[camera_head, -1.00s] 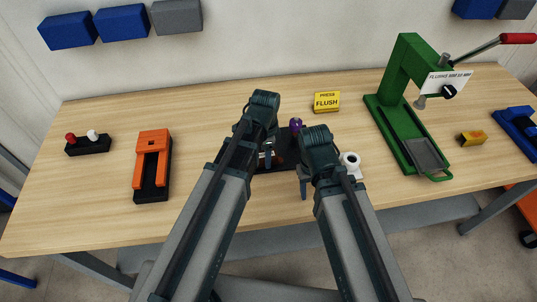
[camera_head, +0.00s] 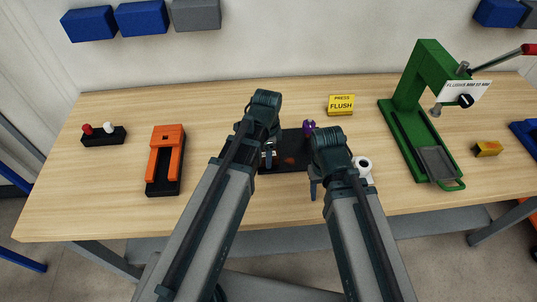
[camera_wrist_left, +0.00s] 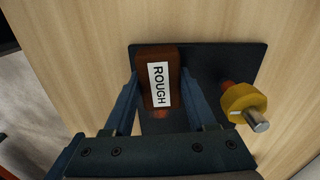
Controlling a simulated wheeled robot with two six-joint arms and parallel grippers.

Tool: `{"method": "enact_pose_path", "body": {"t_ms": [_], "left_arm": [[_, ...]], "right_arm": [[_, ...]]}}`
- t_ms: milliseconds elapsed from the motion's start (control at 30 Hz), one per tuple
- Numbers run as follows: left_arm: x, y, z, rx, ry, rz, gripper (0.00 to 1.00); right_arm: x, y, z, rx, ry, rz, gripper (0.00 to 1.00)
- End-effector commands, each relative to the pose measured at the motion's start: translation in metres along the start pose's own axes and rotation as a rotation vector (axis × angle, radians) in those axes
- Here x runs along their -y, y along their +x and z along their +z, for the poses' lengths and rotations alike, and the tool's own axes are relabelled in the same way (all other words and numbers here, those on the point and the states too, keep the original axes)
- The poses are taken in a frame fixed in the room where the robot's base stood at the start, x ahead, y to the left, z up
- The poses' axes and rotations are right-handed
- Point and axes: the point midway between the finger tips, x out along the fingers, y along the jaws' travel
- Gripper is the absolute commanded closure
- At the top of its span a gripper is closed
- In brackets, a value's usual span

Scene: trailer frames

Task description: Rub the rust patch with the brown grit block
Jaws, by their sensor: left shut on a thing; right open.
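The brown grit block, labelled ROUGH, is between the fingers of my left gripper (camera_wrist_left: 160,90) in the left wrist view; its brown top end (camera_wrist_left: 158,52) is clear. My left gripper (camera_head: 268,158) is shut on the block, over the left part of a dark plate (camera_head: 290,139). The plate also fills the middle of the wrist view (camera_wrist_left: 205,58). A rust patch (camera_head: 290,161) shows on the plate right of my left gripper. Whether the block touches the plate is unclear. My right gripper (camera_head: 314,187) is open and empty, at the plate's front right.
A purple piece (camera_head: 309,127) stands at the plate's back right. A white roll-like thing (camera_head: 363,166) is beside my right gripper. An orange-black fixture (camera_head: 166,160) stands left, a green press (camera_head: 420,110) right. Table at front left is clear.

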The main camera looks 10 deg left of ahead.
Motion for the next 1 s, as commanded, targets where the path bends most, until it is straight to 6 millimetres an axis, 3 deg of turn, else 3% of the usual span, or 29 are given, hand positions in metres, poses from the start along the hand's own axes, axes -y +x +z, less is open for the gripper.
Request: {"method": "enact_pose_path", "body": {"t_ms": [33,433,833,1000], "left_arm": [[0.0,-0.011,-0.001,-0.001,0.001,0.0,0.88],[0.0,-0.049,-0.001,-0.003,0.001,0.0,0.88],[0.0,-0.051,-0.002,-0.003,0.002,0.0,0.88],[0.0,-0.061,-0.002,-0.003,0.002,0.0,0.88]], "right_arm": [[-0.001,-0.011,0.001,0.0,0.0,0.0,0.5],[-0.005,-0.049,0.003,0.0,0.0,0.0,0.5],[-0.005,-0.051,0.003,0.0,0.0,0.0,0.5],[-0.006,-0.06,0.004,0.0,0.0,0.0,0.5]]}}
